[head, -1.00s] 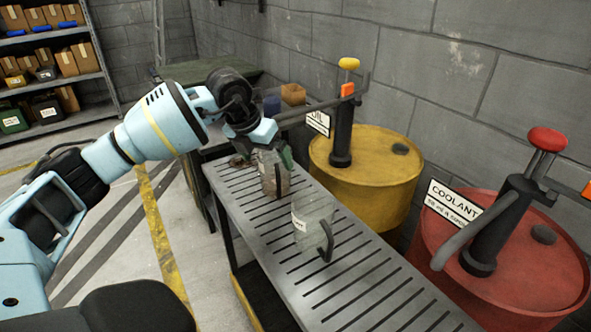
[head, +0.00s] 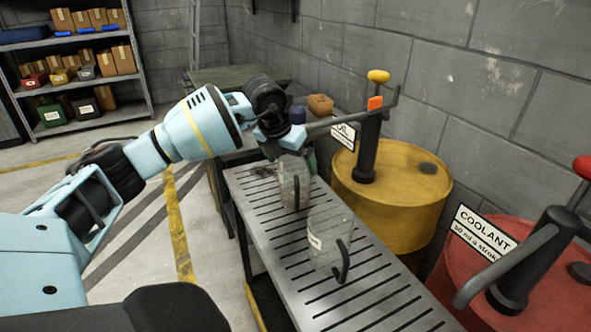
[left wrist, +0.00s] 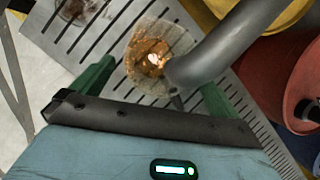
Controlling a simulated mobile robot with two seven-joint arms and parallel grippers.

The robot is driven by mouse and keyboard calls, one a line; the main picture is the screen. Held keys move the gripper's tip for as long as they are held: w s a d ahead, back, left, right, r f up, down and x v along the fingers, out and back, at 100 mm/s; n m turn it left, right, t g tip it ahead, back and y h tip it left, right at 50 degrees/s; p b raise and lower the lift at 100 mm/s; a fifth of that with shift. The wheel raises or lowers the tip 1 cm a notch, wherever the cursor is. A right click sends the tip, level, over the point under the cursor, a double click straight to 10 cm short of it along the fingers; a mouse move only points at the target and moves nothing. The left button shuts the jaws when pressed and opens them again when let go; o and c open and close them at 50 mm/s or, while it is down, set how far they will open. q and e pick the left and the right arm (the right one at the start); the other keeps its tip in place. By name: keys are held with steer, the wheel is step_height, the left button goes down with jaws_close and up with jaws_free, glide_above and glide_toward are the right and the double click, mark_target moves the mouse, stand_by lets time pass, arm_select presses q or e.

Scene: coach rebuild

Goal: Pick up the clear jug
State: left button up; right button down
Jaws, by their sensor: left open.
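Two clear jugs with dark handles stand upright on the slatted metal bench (head: 385,285). The nearer jug (head: 325,238) has a white label on its side. The farther jug (head: 294,187) stands below my left gripper (head: 290,155), which partly hides its top. In the left wrist view, a clear round jug (left wrist: 140,72) with amber-brown showing inside lies between and beyond the green fingers of my left gripper (left wrist: 157,88). These fingers are apart, and I see no grip on the jug. A grey spout (left wrist: 225,40) covers part of it. My right gripper is not in view.
The oil pump's spout (head: 333,122) reaches over the bench close to my left gripper. The yellow drum (head: 395,185) and red drum (head: 465,265) stand right of the bench, the red one with a coolant spout (head: 505,265). A brown stain (head: 262,172) marks the far bench end.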

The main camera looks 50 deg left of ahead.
mark_target(295, 171)
arm_select(q)
steer(key=x, duration=0.5)
steer(key=shift+s+b, duration=0.1)
steer(key=shift+b, duration=0.25)
steer(key=shift+r, duration=0.1)
steer(key=shift+c, duration=1.3)
steer(key=c, duration=0.9)
steer(key=shift+r, duration=0.15)
